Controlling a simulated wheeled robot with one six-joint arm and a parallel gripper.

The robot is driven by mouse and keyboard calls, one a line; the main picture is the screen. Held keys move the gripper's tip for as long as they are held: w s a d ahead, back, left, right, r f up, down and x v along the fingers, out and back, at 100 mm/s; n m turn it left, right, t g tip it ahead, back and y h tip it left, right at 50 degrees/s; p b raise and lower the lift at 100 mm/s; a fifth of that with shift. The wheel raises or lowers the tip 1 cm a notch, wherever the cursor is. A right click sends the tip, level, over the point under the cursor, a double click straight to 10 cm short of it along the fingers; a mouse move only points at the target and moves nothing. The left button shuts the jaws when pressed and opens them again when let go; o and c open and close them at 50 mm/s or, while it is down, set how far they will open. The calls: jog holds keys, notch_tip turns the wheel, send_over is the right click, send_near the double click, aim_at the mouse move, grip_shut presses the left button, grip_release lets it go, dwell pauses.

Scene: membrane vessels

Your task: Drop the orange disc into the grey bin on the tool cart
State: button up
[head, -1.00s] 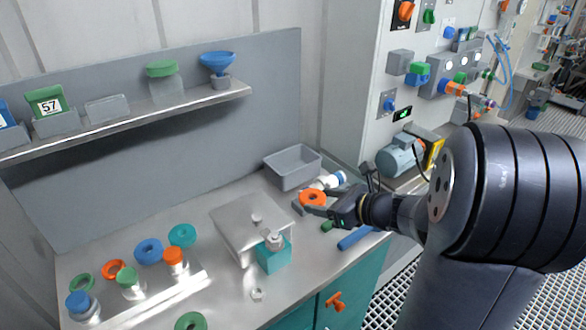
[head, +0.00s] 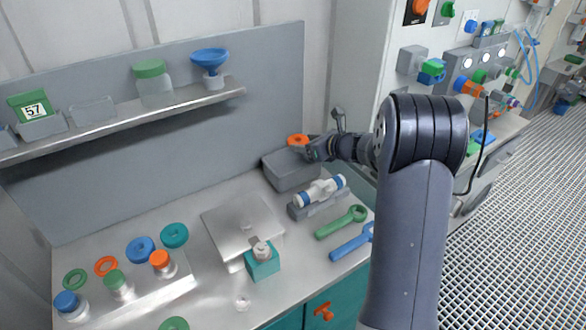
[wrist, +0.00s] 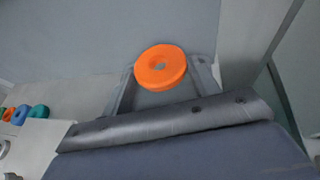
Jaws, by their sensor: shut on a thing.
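The orange disc (head: 298,140) is a ring with a small centre hole. My gripper (head: 308,147) is shut on it and holds it over the grey bin (head: 290,176), an open box at the back right of the worktop. In the wrist view the orange disc (wrist: 160,68) is at the fingertips, with the grey bin's wall (wrist: 128,92) showing beside and below it. The bin's inside is mostly hidden by the disc and my gripper.
A blue-and-white fitting (head: 320,190) lies on a grey holder in front of the bin. Green (head: 342,222) and blue (head: 352,242) wrenches lie at the right edge. A shelf (head: 130,112) runs along the back panel. Several rings and bottles stand front left.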

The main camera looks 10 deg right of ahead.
notch_tip(320, 180, down, 5)
jog(key=b, duration=0.3)
jog(key=o, duration=1.1)
jog(key=b+v, duration=0.1)
jog(key=v, duration=1)
jog(key=shift+w+a, duration=0.1)
